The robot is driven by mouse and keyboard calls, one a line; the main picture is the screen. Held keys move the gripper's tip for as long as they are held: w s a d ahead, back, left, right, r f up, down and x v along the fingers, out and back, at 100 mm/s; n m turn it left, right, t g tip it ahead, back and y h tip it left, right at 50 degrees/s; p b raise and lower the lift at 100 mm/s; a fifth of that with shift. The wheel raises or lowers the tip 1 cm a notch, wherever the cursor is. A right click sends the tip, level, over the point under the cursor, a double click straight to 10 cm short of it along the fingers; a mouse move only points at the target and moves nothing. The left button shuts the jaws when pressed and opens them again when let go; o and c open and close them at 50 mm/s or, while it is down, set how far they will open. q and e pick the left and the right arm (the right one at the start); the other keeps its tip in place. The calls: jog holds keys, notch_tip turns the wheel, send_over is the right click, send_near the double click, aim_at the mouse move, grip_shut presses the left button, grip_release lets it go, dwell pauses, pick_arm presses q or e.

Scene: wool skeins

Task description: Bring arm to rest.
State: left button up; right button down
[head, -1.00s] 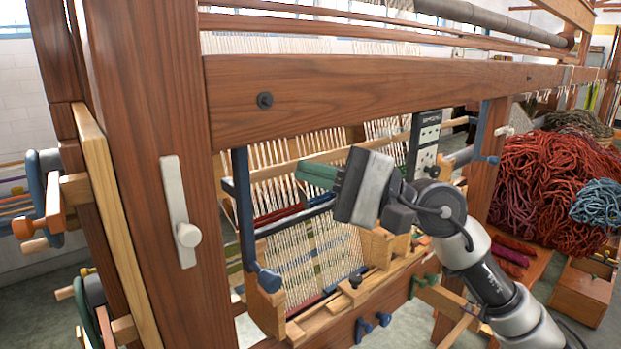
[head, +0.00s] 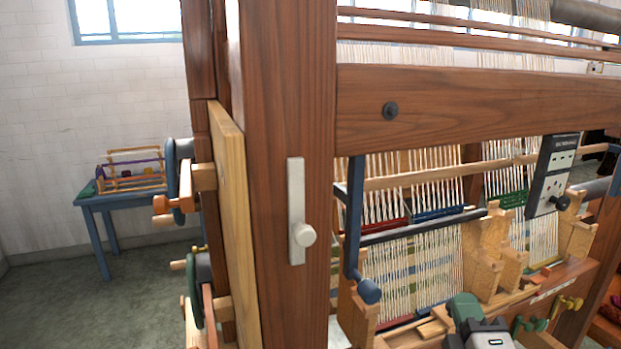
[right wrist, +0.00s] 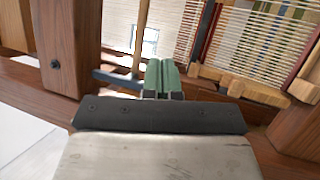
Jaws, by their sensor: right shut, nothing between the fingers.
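My right gripper (head: 463,307) shows at the bottom edge of the head view, in front of the loom's lower beam. Its green fingers are together with nothing between them. They also show closed in the right wrist view (right wrist: 162,76), with the loom's wood and threads beyond. The rest of my right arm is cut off by the frame's lower edge. My left gripper is in neither view.
The large wooden loom (head: 460,98) fills the right half, its thick post (head: 285,120) close in front. Pale warp threads (head: 415,275) hang inside. A blue table (head: 125,198) with a small wooden frame stands at the left wall. The grey floor there is open.

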jog(key=s+f+m+g+h, duration=0.1)
jog(key=s+f+m+g, duration=0.35)
jog(key=f, duration=0.45)
jog(key=s+f+m+g, duration=0.4)
jog(key=f+m+g, duration=0.15)
jog(key=f, duration=0.35)
jog(key=s+a+f+m+g+y, duration=0.1)
jog(key=s+a+f+m+g, duration=0.2)
jog(key=s, duration=0.5)
jog(key=s+a+f+m+g+y, duration=0.1)
jog(key=s+f+m+g+y, duration=0.15)
jog(key=s+f+g, duration=0.45)
notch_tip(320, 180, down, 24)
jog(key=s+t+h, duration=0.1)
jog(key=s+d+f, duration=0.1)
jog(key=s+f, duration=0.7)
jog(key=s+d+f+g, duration=0.1)
jog(key=s+d+f, duration=0.1)
jog(key=s+f, duration=0.6)
jog(key=shift+s+d+f, duration=0.2)
jog(key=shift+d+f, duration=0.05)
jog(key=shift+f, duration=0.15)
